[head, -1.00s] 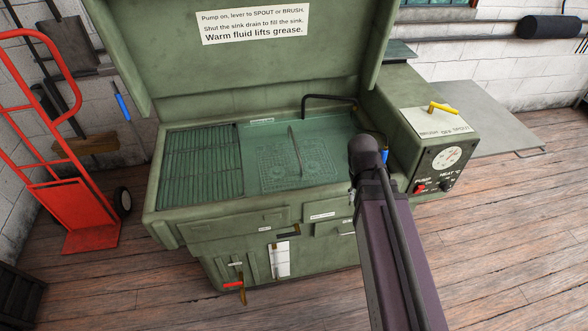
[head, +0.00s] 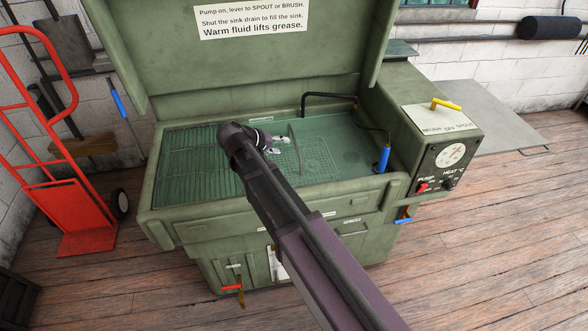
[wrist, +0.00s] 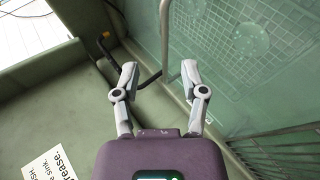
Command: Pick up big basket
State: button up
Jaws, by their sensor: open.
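The big basket (head: 318,155) is a wire mesh basket lying in the greenish fluid of the sink, with a thin grey upright handle (head: 299,158). In the wrist view the handle (wrist: 164,35) is a pale bar, and the mesh (wrist: 228,90) shows dimly through the fluid at right. My gripper (head: 280,143) is over the sink, just left of the handle in the head view. In the wrist view my gripper (wrist: 160,77) has its two fingers spread, with the handle lined up in the gap near the fingertips. I cannot tell whether they touch it.
The green parts washer (head: 165,215) has a raised lid (head: 240,65) behind the sink. A black spout (head: 330,97) bends over the back edge, and a blue-handled brush (head: 383,158) stands at the right. A slatted rack (head: 185,175) fills the left side.

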jog(key=shift+n+t, duration=0.3)
jog(key=shift+t, duration=0.3)
jog(key=a, duration=0.2)
jog(key=a+r, duration=0.1)
jog(key=a, duration=0.1)
jog(key=shift+w+a, duration=0.2)
jog(key=shift+a, duration=0.05)
jog(key=b+x, duration=0.4)
jog(key=x, duration=0.4)
jog(key=shift+w+d+b, duration=0.2)
jog(key=shift+d+b, duration=0.1)
jog(key=shift+f, duration=0.1)
